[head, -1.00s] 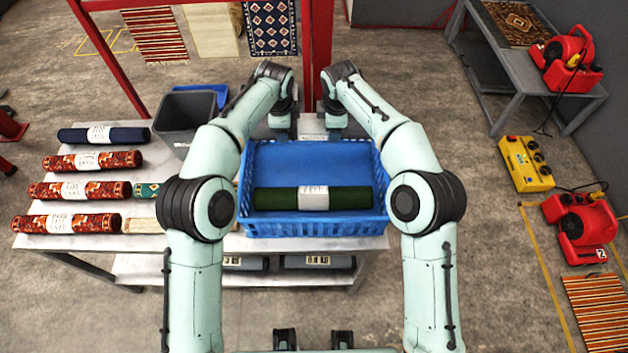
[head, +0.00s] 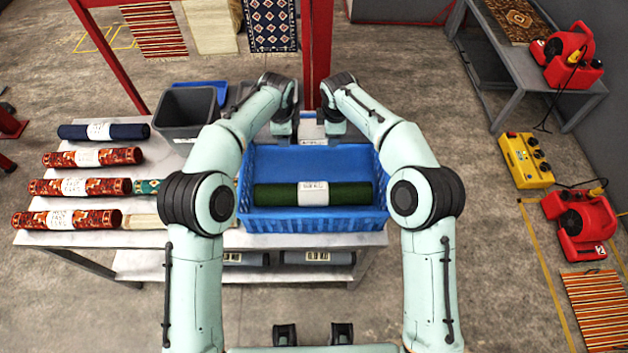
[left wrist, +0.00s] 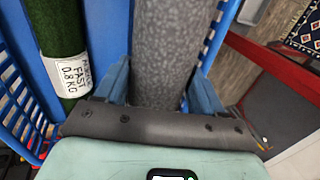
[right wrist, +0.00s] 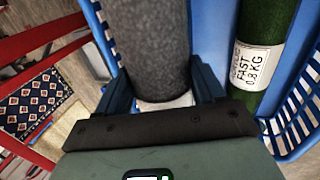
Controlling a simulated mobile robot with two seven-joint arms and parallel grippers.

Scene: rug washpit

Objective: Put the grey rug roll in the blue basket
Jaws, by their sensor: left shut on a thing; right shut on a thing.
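The grey rug roll is held across by both my grippers; it shows between the fingers in the left wrist view (left wrist: 165,50) and the right wrist view (right wrist: 150,45). In the head view only its pale label (head: 312,130) shows clearly. My left gripper (head: 283,128) and right gripper (head: 336,127) are shut on its ends. The roll is at the far side of the blue basket (head: 315,226), over it in the wrist views; its exact height is unclear. A dark green rug roll (head: 345,193) lies in the basket's near part, apart from the grey roll.
The basket stands on a light table (head: 60,240). Red patterned rolls (head: 80,187), a navy roll (head: 125,131) and a grey bin (head: 185,118) lie or stand to its left. A red post (head: 318,50) rises behind. More rolls (head: 318,257) lie on the lower shelf.

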